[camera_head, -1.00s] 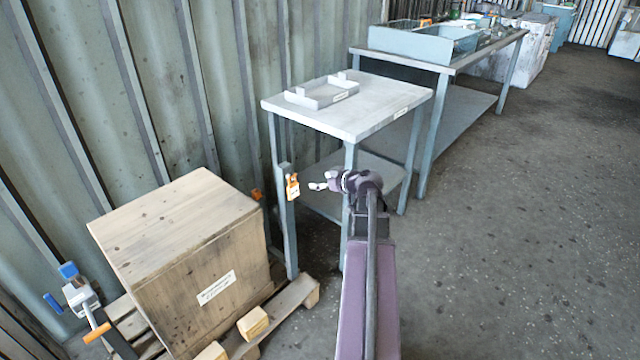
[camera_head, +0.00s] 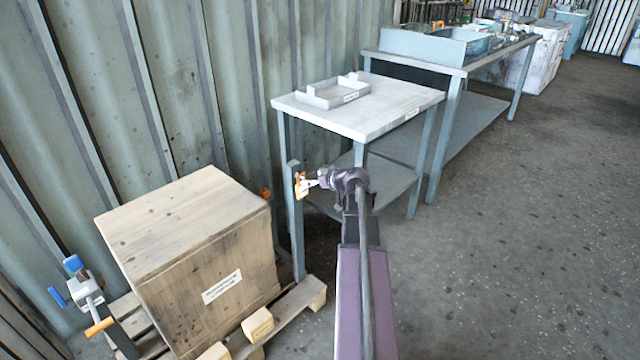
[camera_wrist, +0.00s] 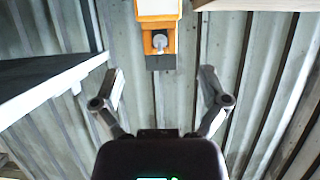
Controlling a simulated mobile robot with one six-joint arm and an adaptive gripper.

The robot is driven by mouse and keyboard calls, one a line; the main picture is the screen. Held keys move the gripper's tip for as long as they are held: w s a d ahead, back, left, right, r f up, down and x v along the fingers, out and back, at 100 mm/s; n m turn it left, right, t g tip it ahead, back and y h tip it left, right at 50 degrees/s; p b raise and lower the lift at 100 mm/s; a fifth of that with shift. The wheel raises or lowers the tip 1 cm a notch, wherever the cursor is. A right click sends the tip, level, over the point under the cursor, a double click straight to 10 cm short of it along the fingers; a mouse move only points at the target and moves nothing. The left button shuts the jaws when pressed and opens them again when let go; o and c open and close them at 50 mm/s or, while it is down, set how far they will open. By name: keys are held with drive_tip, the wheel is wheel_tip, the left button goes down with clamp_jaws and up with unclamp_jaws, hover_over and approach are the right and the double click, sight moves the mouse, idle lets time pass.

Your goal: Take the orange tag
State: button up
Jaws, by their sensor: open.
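The orange tag (camera_head: 299,187) hangs on the front of a blue-grey post (camera_head: 294,222) beside the small table. In the wrist view the tag (camera_wrist: 158,38) is at the top middle, orange with a white panel above and a grey round peg or hook at its lower part. My gripper (camera_head: 311,184) is just right of the tag in the head view, close to it. In the wrist view my gripper (camera_wrist: 158,75) has its two fingers spread wide, with nothing between them. The tag lies beyond the fingertips. Whether a finger touches it cannot be told.
The small table (camera_head: 420,97) carries a grey tray (camera_head: 335,97) and has a lower shelf. A wooden crate (camera_head: 190,225) on a pallet (camera_head: 300,300) stands to the left. A long bench (camera_head: 500,52) stands behind right. The floor at right is clear.

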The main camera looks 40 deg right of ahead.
sight(302, 177)
drive_tip(key=shift+b+x, duration=0.9)
drive_tip(key=shift+x, duration=2.05)
drive_tip(key=c, duration=1.2)
drive_tip(key=shift+r, duration=0.1)
drive_tip(key=shift+r, duration=0.15)
drive_tip(key=shift+r+p, duration=0.4)
drive_tip(key=shift+p, duration=0.2)
drive_tip(key=shift+s+d, duration=0.2)
drive_tip(key=shift+s, duration=2.8)
